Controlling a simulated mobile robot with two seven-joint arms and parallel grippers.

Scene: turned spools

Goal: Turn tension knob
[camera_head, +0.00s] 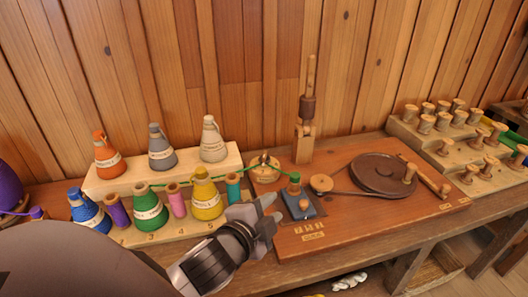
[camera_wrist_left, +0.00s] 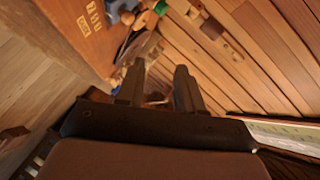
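A round wooden knob-like piece (camera_head: 264,170) with a small metal part on top sits at the left end of the wooden winding board, with green thread running by it. A blue block (camera_head: 299,206) carrying a green spool (camera_head: 294,184) and a small wooden knob (camera_head: 304,203) stands to its right. I cannot tell which is the tension knob. My left gripper (camera_head: 273,209) is just left of the blue block, fingers apart and empty. In the left wrist view its open fingers (camera_wrist_left: 159,69) show, with the blue block (camera_wrist_left: 114,10) beyond at the top. My right gripper is out of view.
Coloured thread cones, including a yellow one (camera_head: 207,200), stand on a stepped wooden rack close left of the gripper. A wooden post (camera_head: 305,120) rises behind. A large brown wheel (camera_head: 383,173) with a belt lies right. A stepped spool rack (camera_head: 450,150) is farther right.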

